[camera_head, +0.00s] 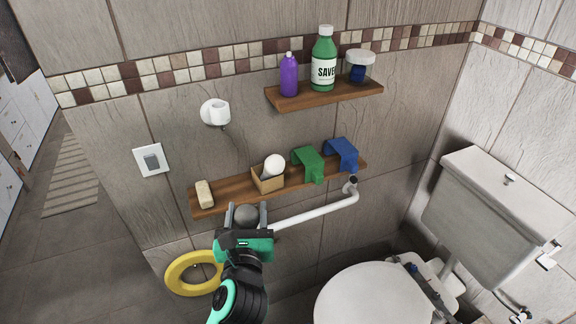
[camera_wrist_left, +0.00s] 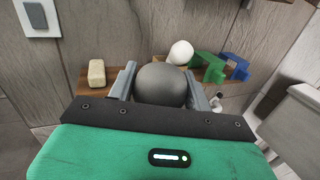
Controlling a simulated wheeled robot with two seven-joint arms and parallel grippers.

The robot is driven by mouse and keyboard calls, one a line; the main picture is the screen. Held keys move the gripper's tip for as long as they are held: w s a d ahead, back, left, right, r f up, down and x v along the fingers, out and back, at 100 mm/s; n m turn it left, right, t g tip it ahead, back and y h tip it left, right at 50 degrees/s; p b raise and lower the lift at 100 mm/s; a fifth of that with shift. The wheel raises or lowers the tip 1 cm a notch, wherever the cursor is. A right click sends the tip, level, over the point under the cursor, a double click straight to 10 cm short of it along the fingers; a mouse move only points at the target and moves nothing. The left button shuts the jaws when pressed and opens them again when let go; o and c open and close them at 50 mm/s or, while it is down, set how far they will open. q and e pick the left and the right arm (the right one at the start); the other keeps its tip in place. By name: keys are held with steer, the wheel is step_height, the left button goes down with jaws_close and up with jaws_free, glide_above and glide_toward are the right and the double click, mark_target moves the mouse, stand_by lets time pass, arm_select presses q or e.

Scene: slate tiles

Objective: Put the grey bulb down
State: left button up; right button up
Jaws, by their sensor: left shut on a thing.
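The grey bulb (camera_wrist_left: 161,84) is a dark round ball held between the two fingers of my left gripper (camera_wrist_left: 163,88) in the left wrist view. In the head view the bulb (camera_head: 245,214) shows at the tip of my left gripper (camera_head: 246,213), which is shut on it. The gripper is in front of the lower wooden shelf (camera_head: 222,192) as seen from the head. I cannot tell whether the bulb touches the shelf. The lower part of the bulb is hidden by the gripper. My right gripper is in neither view.
The lower shelf holds a soap bar (camera_head: 204,194), a small box (camera_head: 268,183) with a white bulb (camera_head: 274,164), a green piece (camera_head: 308,163) and a blue piece (camera_head: 342,154). Bare wood shows between soap and box. A white pipe (camera_head: 315,212) runs below. A toilet (camera_head: 372,293) stands right.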

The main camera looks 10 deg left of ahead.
arm_select(q)
steer(key=shift+n+y, duration=0.6)
steer(key=shift+y, duration=0.2)
steer(key=r, duration=0.3)
steer(key=r+p, duration=0.1)
steer(key=shift+w+d+r, duration=0.2)
steer(key=shift+d+r, duration=0.1)
steer(key=shift+r, duration=0.1)
steer(key=shift+g, duration=0.3)
steer(key=w+a+p, duration=0.2)
steer(key=w+a, duration=0.2)
steer(key=w, duration=0.1)
steer(key=w+a+f+p, duration=0.1)
steer(key=w+a+p, duration=0.1)
steer(key=w+a, duration=0.2)
steer(key=w+a+f+p, duration=0.1)
steer(key=w+a+p, duration=0.1)
steer(key=w+a, duration=0.2)
steer(key=shift+w+f, duration=0.25)
steer(key=shift+w, duration=1)
steer(key=shift+s+f, duration=0.1)
steer(key=shift+f, duration=0.45)
step_height(320, 180, down, 3)
steer(key=shift+r, duration=0.1)
steer(key=shift+w+a+f+p, duration=0.1)
steer(key=shift+w+f+p, duration=0.15)
steer(key=shift+f+p, duration=0.1)
